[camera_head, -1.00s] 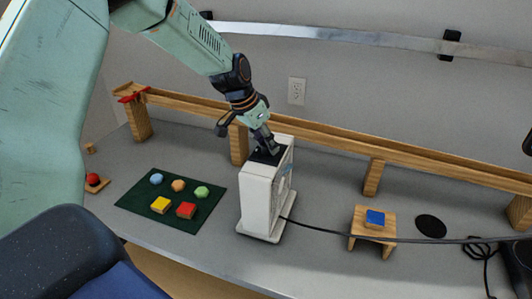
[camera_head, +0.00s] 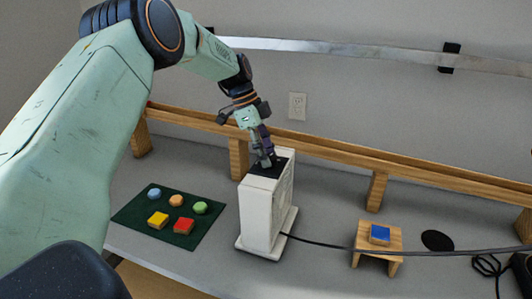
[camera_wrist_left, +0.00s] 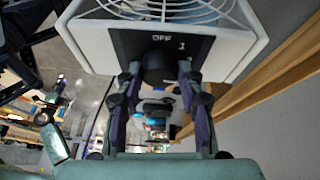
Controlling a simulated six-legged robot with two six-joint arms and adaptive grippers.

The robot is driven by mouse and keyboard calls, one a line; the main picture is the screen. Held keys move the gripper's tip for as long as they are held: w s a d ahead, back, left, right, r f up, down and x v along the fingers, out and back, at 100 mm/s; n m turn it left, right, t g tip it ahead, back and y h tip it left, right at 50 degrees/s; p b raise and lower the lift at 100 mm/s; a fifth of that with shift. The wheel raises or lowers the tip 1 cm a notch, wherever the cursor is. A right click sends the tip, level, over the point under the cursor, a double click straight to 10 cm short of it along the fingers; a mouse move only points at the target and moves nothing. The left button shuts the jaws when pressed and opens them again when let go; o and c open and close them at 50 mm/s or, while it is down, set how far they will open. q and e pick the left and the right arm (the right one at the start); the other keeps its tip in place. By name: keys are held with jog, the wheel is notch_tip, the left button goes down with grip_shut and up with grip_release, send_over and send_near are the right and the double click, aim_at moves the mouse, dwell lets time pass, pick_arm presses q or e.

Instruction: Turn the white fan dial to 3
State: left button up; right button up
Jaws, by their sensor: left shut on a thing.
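The white fan (camera_head: 257,217) stands upright on the grey table, with a black panel (camera_head: 257,172) on its top. In the left wrist view the panel (camera_wrist_left: 130,44) shows the marks "OFF" and "1"; I cannot see a 3. The black dial (camera_wrist_left: 156,66) sits on this panel, between the fingertips of my left gripper (camera_wrist_left: 160,76). In the head view my left gripper (camera_head: 265,160) comes down from above onto the top of the fan and is shut on the dial. The dial's pointer cannot be made out. My right gripper is not in view.
A wooden rail (camera_head: 330,147) runs behind the fan. A green mat (camera_head: 150,236) with several coloured pieces lies left. A small wooden stand (camera_head: 365,241) with a blue block (camera_head: 380,234) stands right. A dark cable (camera_head: 330,246) runs right from the fan.

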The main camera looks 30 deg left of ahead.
pick_arm(q)
jog(key=shift+d+f+m+g+p, duration=0.15)
jog(key=shift+m+g+p, duration=0.6)
jog(key=shift+m, duration=1.45)
jog(key=o, duration=1.2)
jog(key=shift+w, duration=0.15)
jog(key=shift+v, duration=3.8)
